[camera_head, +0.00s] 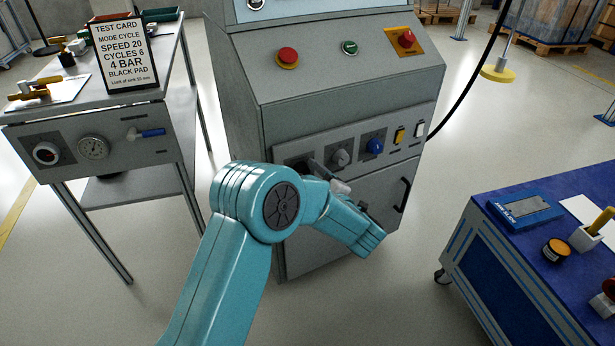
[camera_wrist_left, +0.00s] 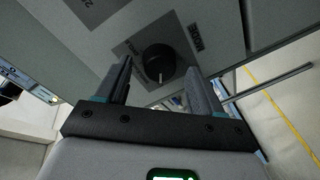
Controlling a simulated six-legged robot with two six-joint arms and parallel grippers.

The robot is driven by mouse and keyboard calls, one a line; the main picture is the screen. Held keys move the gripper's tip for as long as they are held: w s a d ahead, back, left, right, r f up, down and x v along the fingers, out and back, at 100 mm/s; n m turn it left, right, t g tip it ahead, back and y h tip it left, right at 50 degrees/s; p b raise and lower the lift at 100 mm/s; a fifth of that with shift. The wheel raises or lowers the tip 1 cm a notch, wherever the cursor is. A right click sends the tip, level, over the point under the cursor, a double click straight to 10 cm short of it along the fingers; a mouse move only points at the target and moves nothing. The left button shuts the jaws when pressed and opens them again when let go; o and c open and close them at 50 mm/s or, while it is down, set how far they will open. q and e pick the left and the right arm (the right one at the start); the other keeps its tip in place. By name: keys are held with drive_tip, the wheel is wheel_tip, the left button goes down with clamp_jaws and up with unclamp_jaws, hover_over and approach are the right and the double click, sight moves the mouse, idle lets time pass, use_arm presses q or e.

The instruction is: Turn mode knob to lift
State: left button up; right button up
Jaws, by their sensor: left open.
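The black mode knob (camera_wrist_left: 160,60) sits on a dark plate on the grey machine panel. A label reading MODE is beside it in the left wrist view, and its white pointer mark faces the bottom of that picture. The smaller position labels are too blurred to read. My left gripper (camera_wrist_left: 160,82) is open, with one finger to each side of the knob in that view. I cannot tell whether the fingers touch it. In the head view, my left arm reaches to the left end of the knob row and mostly hides the mode knob. My right gripper is not in view.
Right of it on the machine (camera_head: 340,85) are a grey knob (camera_head: 340,157), a blue knob (camera_head: 375,146) and two switches. Red and green buttons sit above. A test card (camera_head: 125,55) stands on the left bench. A blue table (camera_head: 480,220) is at right.

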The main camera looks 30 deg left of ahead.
use_arm(q)
drive_tip(key=p+v, duration=0.3)
drive_tip(key=v, duration=1.2)
drive_tip(key=shift+d, duration=0.3)
drive_tip(key=shift+r, duration=0.1)
drive_tip(key=s+a+f+g, duration=0.2)
drive_tip(key=a+f, duration=0.3)
drive_tip(key=a, duration=0.4)
wheel_tip(320, 180, down, 14)
drive_tip(key=s+m+t+h, duration=0.1)
drive_tip(key=m+t+h, duration=0.2)
drive_tip(key=m+h, duration=0.55)
drive_tip(key=s+d+f+m+g+h, duration=0.4)
drive_tip(key=s+d+m+h, duration=0.2)
drive_tip(key=s+d, duration=0.3)
drive_tip(key=s+d+f+m+g+h, duration=0.4)
drive_tip(key=s+d+m+h, duration=0.15)
drive_tip(key=s+d, duration=0.35)
wheel_tip(320, 180, up, 29)
drive_tip(key=s+m+p, duration=0.1)
drive_tip(key=p, duration=2.7)
drive_tip(key=shift+a+f+p, duration=0.2)
drive_tip(key=shift+a+p, duration=0.05)
drive_tip(key=shift+p, duration=0.15)
